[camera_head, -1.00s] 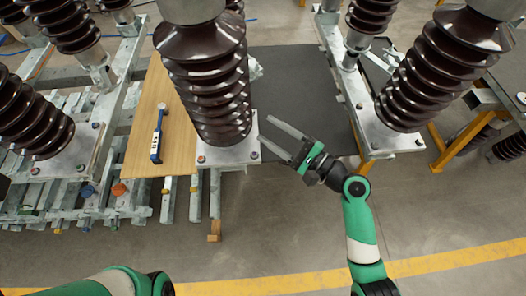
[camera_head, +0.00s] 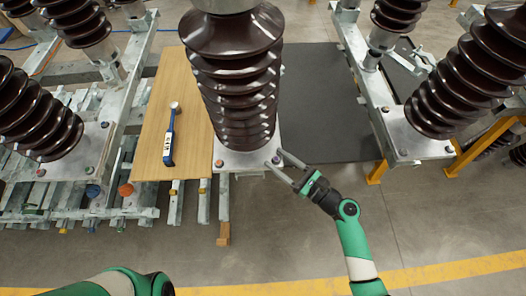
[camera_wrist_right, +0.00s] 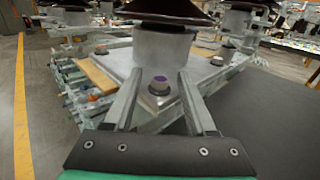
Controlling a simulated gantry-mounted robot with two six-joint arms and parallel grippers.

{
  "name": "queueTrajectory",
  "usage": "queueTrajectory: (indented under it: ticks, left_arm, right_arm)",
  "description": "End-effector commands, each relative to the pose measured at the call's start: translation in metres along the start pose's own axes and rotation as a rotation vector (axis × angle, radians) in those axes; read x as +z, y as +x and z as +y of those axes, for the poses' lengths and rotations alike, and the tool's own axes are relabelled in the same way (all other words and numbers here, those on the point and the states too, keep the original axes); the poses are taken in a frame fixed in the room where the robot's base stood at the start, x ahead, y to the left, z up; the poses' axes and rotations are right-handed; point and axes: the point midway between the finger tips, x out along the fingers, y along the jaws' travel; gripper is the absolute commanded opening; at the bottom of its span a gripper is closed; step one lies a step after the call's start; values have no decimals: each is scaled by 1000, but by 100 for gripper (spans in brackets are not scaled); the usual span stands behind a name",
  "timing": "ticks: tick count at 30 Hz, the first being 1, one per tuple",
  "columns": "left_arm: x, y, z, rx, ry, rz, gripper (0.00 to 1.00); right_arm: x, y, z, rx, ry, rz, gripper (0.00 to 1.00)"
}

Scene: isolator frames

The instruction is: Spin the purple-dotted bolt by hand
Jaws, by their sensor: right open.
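The purple-dotted bolt (camera_wrist_right: 159,83) stands upright at the near corner of a metal base plate (camera_head: 240,160) under the central brown insulator (camera_head: 235,90). In the head view the bolt (camera_head: 276,160) is small, at the plate's right front corner. My right gripper (camera_head: 274,157) is open with its fingers reaching to this corner. In the right wrist view the fingers lie to either side of the bolt, with gaps visible between bolt and fingers. Of my left arm only a green link shows at the lower left; its gripper is out of view.
An orange-dotted bolt (camera_head: 220,163) sits at the same plate's left front corner. A blue-handled tool (camera_head: 169,138) lies on a wooden board (camera_head: 150,105) to the left. A dark mat (camera_head: 320,100) lies to the right. Other insulators stand on both sides. The front floor is open.

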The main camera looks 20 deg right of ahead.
Motion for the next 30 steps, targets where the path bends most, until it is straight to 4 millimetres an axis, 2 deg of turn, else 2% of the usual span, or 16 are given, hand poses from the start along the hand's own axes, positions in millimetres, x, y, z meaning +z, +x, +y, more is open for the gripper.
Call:
queueTrajectory:
  ticks: [12, 21, 30]
  left_arm:
    - [1, -2, 0, 0, 0, 0, 50]
    - [1, -2, 0, 0, 0, 0, 50]
    - [1, -1, 0, 0, 0, 0, 50]
  right_arm:
    - [1, 4, -2, -6, 0, -1, 55]
    - [1, 4, -2, -6, -1, -1, 1]
    - [1, 4, -2, -9, -1, -1, 0]
